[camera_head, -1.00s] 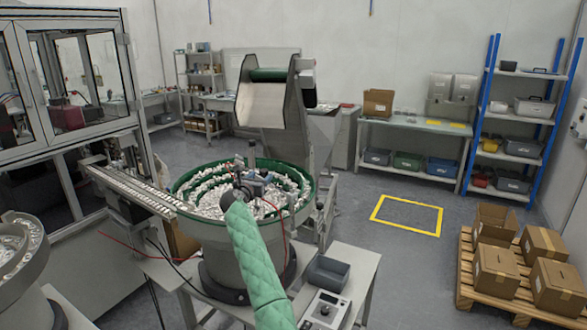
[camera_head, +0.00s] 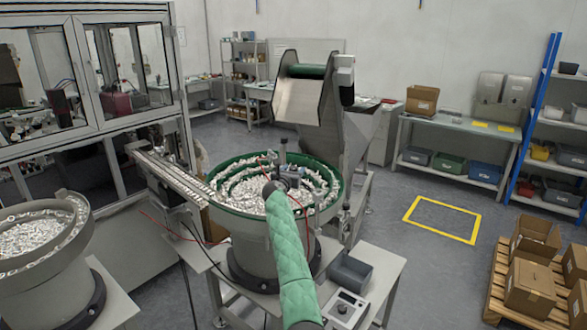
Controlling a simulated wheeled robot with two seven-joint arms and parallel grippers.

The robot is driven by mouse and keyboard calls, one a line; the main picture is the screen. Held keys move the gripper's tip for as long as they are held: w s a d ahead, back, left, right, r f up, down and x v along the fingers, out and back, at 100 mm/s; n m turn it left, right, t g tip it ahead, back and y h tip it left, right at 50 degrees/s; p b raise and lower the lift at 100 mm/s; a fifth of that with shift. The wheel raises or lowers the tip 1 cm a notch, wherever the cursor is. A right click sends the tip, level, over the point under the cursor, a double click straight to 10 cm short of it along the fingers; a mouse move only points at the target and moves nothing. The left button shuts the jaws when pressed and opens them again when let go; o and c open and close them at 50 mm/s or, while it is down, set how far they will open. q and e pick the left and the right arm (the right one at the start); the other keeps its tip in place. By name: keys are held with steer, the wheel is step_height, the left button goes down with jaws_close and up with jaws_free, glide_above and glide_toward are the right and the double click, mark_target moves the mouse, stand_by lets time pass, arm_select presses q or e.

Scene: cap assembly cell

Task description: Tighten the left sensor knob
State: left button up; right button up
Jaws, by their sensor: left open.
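The feeder bowl with a green rim (camera_head: 338,190) is full of small pale parts and stands on a light table. A small sensor fixture (camera_head: 292,172) with dark and bluish parts sits over the bowl. The left sensor knob cannot be picked out at this size. My left arm, in a green quilted sleeve, reaches up from the lower middle. My left gripper (camera_head: 272,178) is open at the fixture, above the parts. Its fingers are small and mostly hidden by the arm, so I cannot tell whether they touch a knob. My right gripper is not in view.
A second bowl (camera_head: 42,235) stands at the left. A linear track (camera_head: 175,175) runs from the main bowl toward the glazed machine. A grey bin (camera_head: 350,270) and a control box (camera_head: 345,308) sit on the table's front. The floor around the yellow square (camera_head: 442,219) is clear.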

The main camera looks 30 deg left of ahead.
arm_select(q)
steer(key=shift+w+a, duration=0.1)
steer(key=shift+w, duration=0.1)
steer(key=c, duration=0.9)
steer(key=shift+c, duration=0.2)
